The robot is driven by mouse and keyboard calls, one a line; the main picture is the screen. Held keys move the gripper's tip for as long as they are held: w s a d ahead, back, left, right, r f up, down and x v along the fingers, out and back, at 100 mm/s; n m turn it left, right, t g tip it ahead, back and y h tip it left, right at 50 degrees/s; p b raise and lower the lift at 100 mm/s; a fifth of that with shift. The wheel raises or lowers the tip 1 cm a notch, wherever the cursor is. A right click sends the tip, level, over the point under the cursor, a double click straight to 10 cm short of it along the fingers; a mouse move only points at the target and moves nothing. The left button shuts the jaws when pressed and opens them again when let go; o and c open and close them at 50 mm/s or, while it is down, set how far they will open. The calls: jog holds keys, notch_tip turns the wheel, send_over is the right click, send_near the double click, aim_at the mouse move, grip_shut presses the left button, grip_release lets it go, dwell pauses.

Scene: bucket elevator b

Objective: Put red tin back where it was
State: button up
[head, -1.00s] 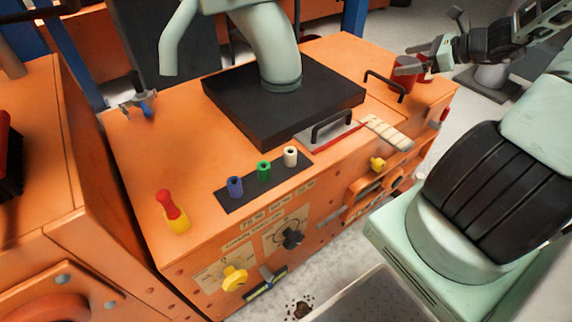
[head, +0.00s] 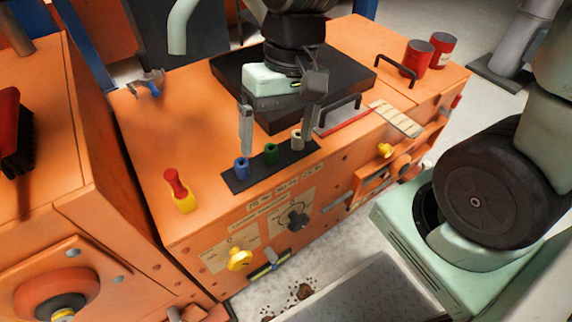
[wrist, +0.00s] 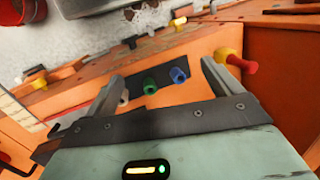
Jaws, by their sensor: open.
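Two red tins stand upright close together on the far right of the orange machine top in the head view. The left tin (head: 418,57) looks plain. The right tin (head: 441,50) has a pale label. My gripper (head: 273,142) is well away from both, pointing down above the black strip with the pegs. Its fingers are spread with nothing between them that I can see held. In the wrist view my gripper (wrist: 160,72) is open, with blue, green and cream pegs below between the fingers.
The blue peg (head: 242,168), green peg (head: 271,154) and cream peg (head: 297,140) stand close under the fingers. A red-and-yellow switch (head: 178,190) is to the left. A black handle (head: 396,70) stands beside the tins. A black plate (head: 230,75) lies behind my gripper.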

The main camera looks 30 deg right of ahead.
jog(key=s+a+r+n+t+h, duration=0.1)
jog(key=s+a+n, duration=0.2)
jog(key=s+n, duration=0.4)
jog(key=shift+s+n+h, duration=0.3)
jog(key=shift+s+h, duration=0.1)
jog(key=shift+a, duration=0.1)
notch_tip(320, 180, up, 30)
jog(key=p, duration=3)
jog(key=shift+r, duration=0.2)
